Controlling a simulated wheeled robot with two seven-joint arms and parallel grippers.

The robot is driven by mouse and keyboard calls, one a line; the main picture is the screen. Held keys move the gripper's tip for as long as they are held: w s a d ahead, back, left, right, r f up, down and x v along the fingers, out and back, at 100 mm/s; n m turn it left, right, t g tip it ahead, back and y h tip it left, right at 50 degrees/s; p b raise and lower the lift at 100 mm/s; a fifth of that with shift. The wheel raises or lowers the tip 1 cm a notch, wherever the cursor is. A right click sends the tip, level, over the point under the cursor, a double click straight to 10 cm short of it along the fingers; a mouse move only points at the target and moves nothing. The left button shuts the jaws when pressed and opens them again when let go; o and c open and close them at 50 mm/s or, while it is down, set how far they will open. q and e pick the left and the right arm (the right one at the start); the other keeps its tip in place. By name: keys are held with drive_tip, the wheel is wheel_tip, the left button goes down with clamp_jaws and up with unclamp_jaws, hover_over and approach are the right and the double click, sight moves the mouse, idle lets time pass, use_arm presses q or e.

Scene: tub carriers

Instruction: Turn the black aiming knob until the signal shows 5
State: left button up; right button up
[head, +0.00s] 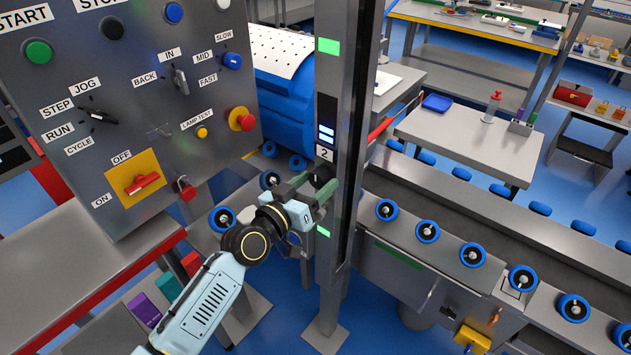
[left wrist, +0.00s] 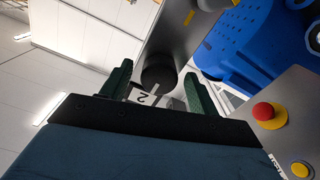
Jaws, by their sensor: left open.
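The black aiming knob (head: 320,175) sits on a grey upright post (head: 345,110), just below a white plate marked 2 (head: 324,154). Above the plate, a dark signal display (head: 326,132) shows two lit pale-blue bars. My left gripper (head: 315,188) is at the post, its green fingers open around the knob's position. In the left wrist view the knob (left wrist: 158,76) lies between the two open fingers (left wrist: 158,88), with gaps on both sides. Whether a fingertip touches it I cannot tell. My right gripper is not in view.
A grey control panel (head: 130,65) with knobs and buttons stands at left, close to my arm. A red emergency button (head: 241,118) is on its right edge. A blue machine (head: 280,85) is behind. A roller conveyor (head: 470,230) runs right of the post.

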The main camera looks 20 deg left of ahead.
use_arm(q)
drive_tip(key=shift+w+d, duration=0.15)
drive_tip(key=shift+w, duration=0.15)
drive_tip(key=c, duration=1)
drive_tip(key=shift+o, duration=0.2)
drive_tip(key=shift+n, duration=0.4)
drive_tip(key=n+p, duration=0.1)
drive_tip(key=n, duration=0.2)
drive_tip(key=shift+n, duration=0.3)
drive_tip(key=n+p, duration=0.1)
drive_tip(key=n, duration=0.3)
drive_tip(key=shift+n, duration=0.4)
